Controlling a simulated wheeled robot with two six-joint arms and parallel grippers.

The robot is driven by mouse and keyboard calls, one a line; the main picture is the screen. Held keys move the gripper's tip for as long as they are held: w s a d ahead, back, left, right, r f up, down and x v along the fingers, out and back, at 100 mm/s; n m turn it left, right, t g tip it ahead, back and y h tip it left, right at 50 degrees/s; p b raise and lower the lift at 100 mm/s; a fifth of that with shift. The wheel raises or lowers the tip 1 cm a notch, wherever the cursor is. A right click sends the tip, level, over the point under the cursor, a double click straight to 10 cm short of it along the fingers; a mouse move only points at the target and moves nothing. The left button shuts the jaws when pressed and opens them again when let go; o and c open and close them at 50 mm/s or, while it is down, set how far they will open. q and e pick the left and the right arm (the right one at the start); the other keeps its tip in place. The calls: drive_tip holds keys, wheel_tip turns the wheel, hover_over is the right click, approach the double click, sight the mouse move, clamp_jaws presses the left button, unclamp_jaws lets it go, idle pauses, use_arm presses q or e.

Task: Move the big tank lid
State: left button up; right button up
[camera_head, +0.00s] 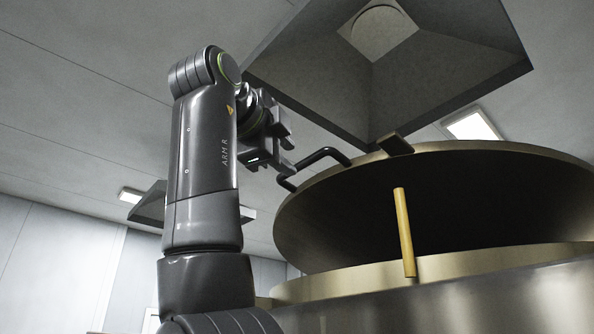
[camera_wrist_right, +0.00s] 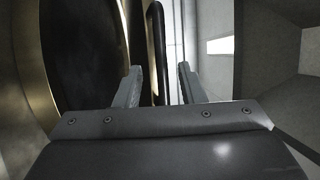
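The big tank lid (camera_head: 330,215) is a large round metal disc with a dark underside. It stands tilted up over the tank (camera_head: 450,295), whose opening shows below it. A dark bent bar handle (camera_head: 325,152) sits on the lid's upper left edge. My right gripper (camera_head: 287,150) is beside the handle's left end. In the right wrist view the two fingers (camera_wrist_right: 159,84) are apart, and the handle (camera_wrist_right: 156,50) runs upright in the gap between them, nearer the left finger. I cannot tell whether it touches. The lid (camera_wrist_right: 80,55) fills the left side there. My left gripper is not in view.
A yellow rod (camera_head: 404,232) stands up out of the tank opening in front of the lid. A large grey hood (camera_head: 440,60) hangs from the ceiling above the lid. The space left of my right arm is open up to the pale wall (camera_head: 50,255).

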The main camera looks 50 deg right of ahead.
drive_tip(key=v, duration=1.1)
drive_tip(key=shift+a, duration=0.25)
drive_tip(key=shift+s+d, duration=0.1)
